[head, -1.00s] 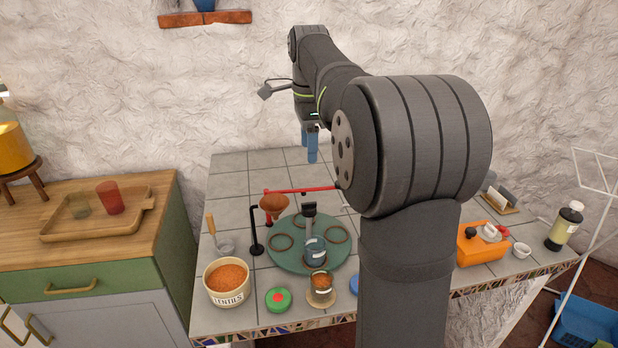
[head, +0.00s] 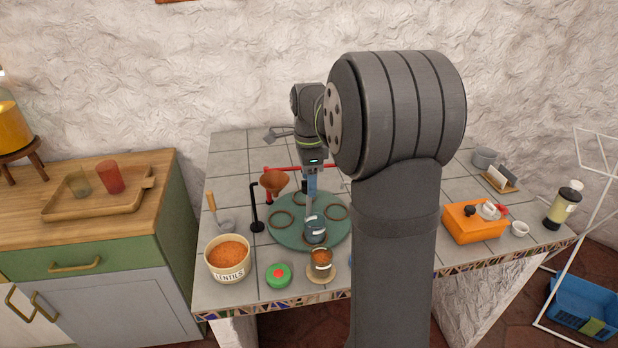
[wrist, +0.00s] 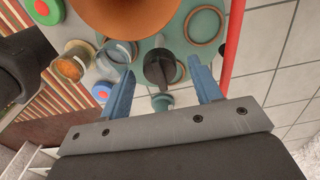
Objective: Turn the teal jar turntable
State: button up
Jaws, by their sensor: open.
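The teal turntable (head: 283,238) lies on the tiled counter, with dark rings and a small glass jar (head: 316,236) on it. The turntable also shows in the wrist view (wrist: 176,42), with a black upright handle (wrist: 158,68) near its middle. My gripper (head: 309,203) points down over the turntable, behind the jar in the head view. In the wrist view its blue fingers (wrist: 163,88) are open and the handle appears between and just beyond their tips. I cannot tell whether they touch it. The gripper hides most of the handle in the head view.
A copper funnel (head: 274,181) and a red bar (head: 283,169) are close to my gripper. A black stand (head: 256,213), lentil pot (head: 228,259), green lid (head: 278,275) and filled jar (head: 321,264) surround the turntable. An orange box (head: 474,223) is at right.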

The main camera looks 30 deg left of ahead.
grip_shut()
jog(key=shift+m, duration=8.3)
